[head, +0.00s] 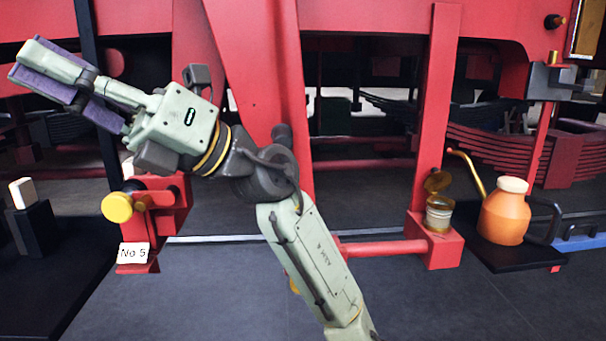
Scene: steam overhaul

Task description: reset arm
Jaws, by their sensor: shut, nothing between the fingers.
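My arm reaches up from the bottom of the head view and bends to the upper left. My gripper (62,82) is at its end, in front of the red frame, with two long purple-lined fingers pointing left. The fingers lie close together with nothing held between them. My gripper is in the air, apart from the objects around it. The arm hides part of the red frame and part of the floor.
A red bracket with a yellow knob (117,207) and a "No 5" tag (133,253) stands below my gripper. An orange oil can (504,216) sits on a black shelf (500,258) at right, beside an open tin (438,217). A white block (22,193) is at far left. The floor is clear.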

